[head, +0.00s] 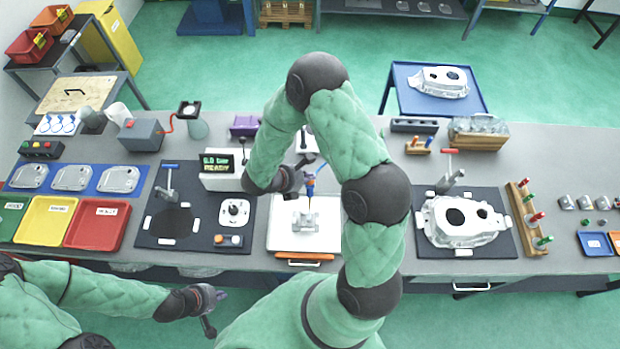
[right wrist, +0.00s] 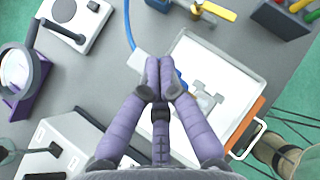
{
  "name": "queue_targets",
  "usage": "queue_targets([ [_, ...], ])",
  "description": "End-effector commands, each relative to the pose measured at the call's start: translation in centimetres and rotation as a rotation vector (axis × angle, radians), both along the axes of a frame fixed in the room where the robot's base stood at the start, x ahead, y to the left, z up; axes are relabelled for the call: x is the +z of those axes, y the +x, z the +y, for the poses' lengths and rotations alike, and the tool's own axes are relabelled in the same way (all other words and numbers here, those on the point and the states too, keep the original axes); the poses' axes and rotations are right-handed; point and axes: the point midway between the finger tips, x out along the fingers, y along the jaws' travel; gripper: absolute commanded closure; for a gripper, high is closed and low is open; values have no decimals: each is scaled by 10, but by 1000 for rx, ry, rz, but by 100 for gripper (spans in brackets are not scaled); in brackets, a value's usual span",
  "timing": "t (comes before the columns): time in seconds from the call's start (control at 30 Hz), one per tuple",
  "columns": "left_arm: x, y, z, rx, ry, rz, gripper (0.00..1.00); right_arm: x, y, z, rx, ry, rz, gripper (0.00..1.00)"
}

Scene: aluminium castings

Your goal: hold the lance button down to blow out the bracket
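The grey bracket (head: 305,221) lies on a white tray (head: 285,241) with an orange front handle; the bracket also shows in the right wrist view (right wrist: 208,91). The air lance (head: 310,184), blue with an orange-red part, stands above the bracket. In the right wrist view, my fingers partly hide the lance (right wrist: 181,82), and its button cannot be made out. My right gripper (head: 295,180) is beside the lance; its fingers (right wrist: 164,77) are together, with nothing visible between them. Contact with the lance is unclear. My left gripper (head: 215,311) is open and empty before the bench.
A white box (head: 221,180) with a display reading "6.0 bar READY" stands left of the tray. A dark fixture mat (head: 160,233) lies to the left, and another with a large casting (head: 462,220) to the right. A blue hose (right wrist: 128,25) runs to the lance.

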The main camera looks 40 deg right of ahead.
Motion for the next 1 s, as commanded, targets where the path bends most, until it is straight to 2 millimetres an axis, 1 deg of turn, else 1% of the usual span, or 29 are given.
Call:
queue_targets([
  [0.3,11,0,0,0,0,0,100,16,0,0,0,0,0,100],
  [0.77,13,0,0,0,0,0,100,20,0,0,0,0,0,100],
  [1.0,27,0,0,0,0,0,100,39,0,0,1,-1,-1,100],
])
